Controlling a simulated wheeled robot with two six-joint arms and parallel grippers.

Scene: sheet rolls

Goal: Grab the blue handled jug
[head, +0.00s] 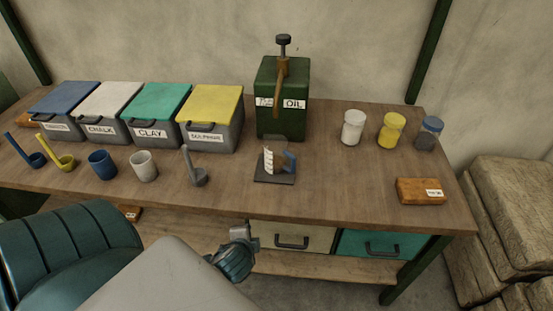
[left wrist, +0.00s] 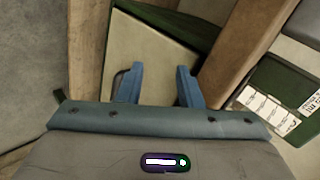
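A small clear or whitish jug (head: 272,160) with markings stands on a dark square base (head: 268,180) near the table's front, below the green oil tin. Its blue handle (head: 290,160) points to the right. My left gripper (head: 240,232) is below and left of the jug, by the table's front edge and apart from the jug. In the left wrist view the two blue fingers of my left gripper (left wrist: 158,82) are spread with nothing between them. The jug cannot be made out in that view. My right gripper is not in view.
Jars (head: 391,130) and an orange-brown block (head: 420,191) are right. A cream drawer (head: 290,238) is below the tabletop.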

